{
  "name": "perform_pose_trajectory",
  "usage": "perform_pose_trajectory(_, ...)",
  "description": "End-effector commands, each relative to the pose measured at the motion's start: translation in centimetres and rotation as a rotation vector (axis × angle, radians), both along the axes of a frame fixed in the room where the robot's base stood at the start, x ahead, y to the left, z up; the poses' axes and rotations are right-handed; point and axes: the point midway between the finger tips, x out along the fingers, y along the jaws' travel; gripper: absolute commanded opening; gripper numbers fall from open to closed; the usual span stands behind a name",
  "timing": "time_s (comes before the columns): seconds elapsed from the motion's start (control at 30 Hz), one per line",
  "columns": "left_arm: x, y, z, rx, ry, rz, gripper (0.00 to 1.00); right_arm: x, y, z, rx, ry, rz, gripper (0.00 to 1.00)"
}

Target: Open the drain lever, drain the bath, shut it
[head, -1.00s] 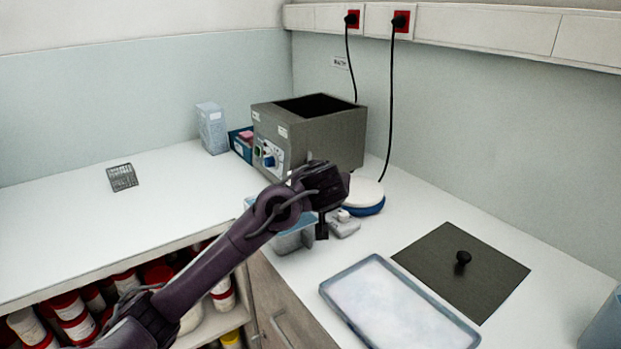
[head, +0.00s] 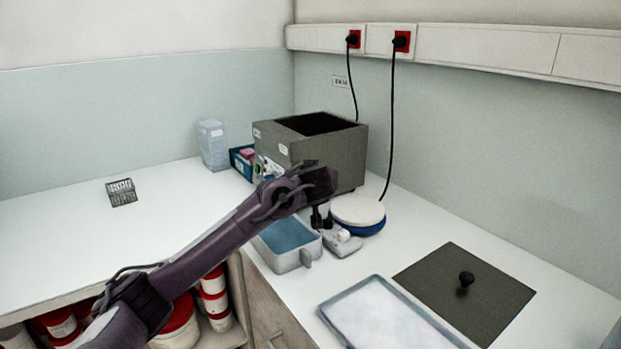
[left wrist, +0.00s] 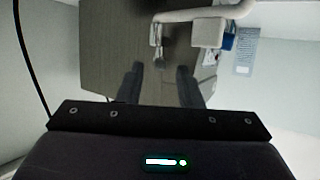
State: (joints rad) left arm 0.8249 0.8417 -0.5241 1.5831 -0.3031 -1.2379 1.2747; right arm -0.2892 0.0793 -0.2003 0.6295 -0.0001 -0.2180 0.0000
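The grey bath (head: 345,160) stands at the back of the counter with its dark top open; I cannot see its liquid level. In the left wrist view the bath's grey side (left wrist: 108,45) fills the middle. There my left gripper (left wrist: 160,82) is open, its dark fingers apart. A small grey piece (left wrist: 164,66), perhaps the drain lever, shows between and beyond the fingers; contact is unclear. The drain lever is not clear in the head view. My right gripper is out of view.
A small white device (head: 343,243) and a round white-and-blue item (head: 358,214) stand close right of the gripper. A dark lid (head: 440,275) with a black knob and a pale tray (head: 378,318) lie at front right. The left counter is mostly clear, with a wire rack (head: 122,192).

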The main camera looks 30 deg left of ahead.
Motion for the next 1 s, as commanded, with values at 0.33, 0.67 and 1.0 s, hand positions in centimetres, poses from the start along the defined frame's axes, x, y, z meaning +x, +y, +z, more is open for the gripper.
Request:
perform_pose_trajectory(0.33, 0.0, 0.0, 0.0, 0.0, 0.0, 0.0, 0.0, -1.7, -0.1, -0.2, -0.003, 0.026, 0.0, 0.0)
perform_pose_trajectory(0.67, -0.2, 0.1, 0.0, 0.0, 0.002, -0.019, 0.0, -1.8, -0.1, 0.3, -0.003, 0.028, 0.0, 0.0)
perform_pose_trajectory(1.0, -0.9, 1.4, 0.3, -0.004, 0.008, -0.202, 0.0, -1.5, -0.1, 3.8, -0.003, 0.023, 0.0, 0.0)
